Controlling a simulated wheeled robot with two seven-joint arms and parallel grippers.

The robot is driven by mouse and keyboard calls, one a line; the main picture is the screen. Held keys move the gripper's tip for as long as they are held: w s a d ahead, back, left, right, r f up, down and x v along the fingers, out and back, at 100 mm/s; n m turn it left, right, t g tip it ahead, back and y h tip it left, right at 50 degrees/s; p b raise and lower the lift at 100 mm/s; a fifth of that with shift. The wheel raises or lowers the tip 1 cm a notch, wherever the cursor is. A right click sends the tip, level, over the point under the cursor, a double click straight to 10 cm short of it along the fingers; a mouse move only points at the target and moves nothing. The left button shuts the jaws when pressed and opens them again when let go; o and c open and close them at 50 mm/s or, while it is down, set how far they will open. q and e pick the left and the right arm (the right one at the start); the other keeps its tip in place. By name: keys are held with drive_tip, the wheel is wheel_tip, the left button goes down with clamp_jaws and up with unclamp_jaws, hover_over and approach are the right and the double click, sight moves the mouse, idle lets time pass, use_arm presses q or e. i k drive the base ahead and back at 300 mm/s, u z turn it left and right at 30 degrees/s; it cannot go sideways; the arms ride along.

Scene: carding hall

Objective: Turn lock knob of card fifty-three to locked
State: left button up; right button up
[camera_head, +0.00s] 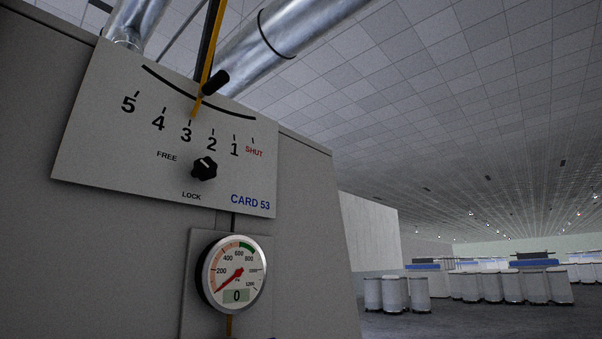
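The lock knob (204,168) is a small black lobed knob on the white panel marked CARD 53 (105,157). The word FREE stands to its upper left and LOCK to its lower left. The knob is too small for me to tell surely which word it points to. Above it, a yellow pointer (197,107) with a black handle (215,82) has its tip close to the 3 mark of a scale running from 5 to SHUT. Neither of my grippers is in view, and nothing covers the knob.
A round dial gauge (237,272) showing 0 sits below the panel on the grey machine housing (310,215). Shiny metal ducts (285,35) rise behind the panel. Several white cans (500,287) stand far off at right on open floor.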

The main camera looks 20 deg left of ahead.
sight(204, 168)
drive_tip(key=z, duration=1.05)
drive_tip(key=i, duration=1.95)
drive_tip(key=u, duration=2.9)
drive_tip(key=k, duration=0.45)
drive_tip(key=z, duration=0.4)
